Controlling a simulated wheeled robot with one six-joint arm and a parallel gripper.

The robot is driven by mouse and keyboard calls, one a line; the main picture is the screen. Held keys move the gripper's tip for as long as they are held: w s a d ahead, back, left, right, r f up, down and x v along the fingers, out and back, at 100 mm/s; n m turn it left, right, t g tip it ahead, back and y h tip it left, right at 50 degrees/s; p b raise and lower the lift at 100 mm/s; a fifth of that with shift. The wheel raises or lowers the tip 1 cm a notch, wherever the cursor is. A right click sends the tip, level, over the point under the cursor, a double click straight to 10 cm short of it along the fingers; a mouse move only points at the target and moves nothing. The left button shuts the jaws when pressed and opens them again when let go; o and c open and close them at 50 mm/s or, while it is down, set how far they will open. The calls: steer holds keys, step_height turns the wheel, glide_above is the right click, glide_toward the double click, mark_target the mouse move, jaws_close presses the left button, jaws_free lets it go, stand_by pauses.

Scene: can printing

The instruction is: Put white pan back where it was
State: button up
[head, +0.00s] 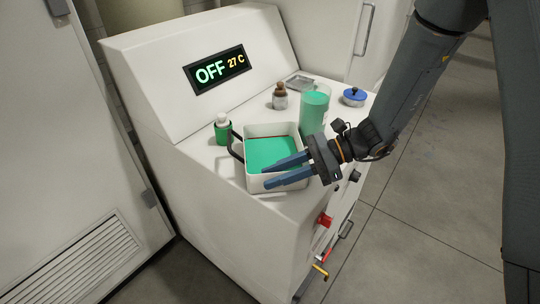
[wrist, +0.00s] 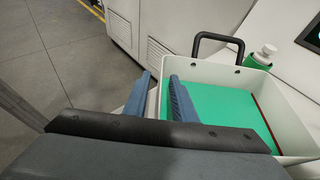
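The white pan (head: 252,182) is a square, open tray on the machine's white top, holding green liquid (head: 270,150). Its black handle (head: 236,146) is on the left in the head view and at the far side in the wrist view (wrist: 218,36). My gripper (head: 266,174) is at the pan's near wall with its fingers apart. In the wrist view my gripper (wrist: 160,82) has one finger inside the pan, over the green, and the other outside the wall. A gap shows between the fingers; contact with the wall cannot be told.
A green bottle with a white cap (head: 222,129) stands close to the handle. A beaker of green liquid (head: 314,109), a brown-topped jar (head: 280,96), a blue-lidded dish (head: 354,97) and a small metal tray (head: 299,82) stand behind. A display reads OFF 27 C (head: 218,69).

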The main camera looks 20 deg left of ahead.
jaws_close()
stand_by(1.4)
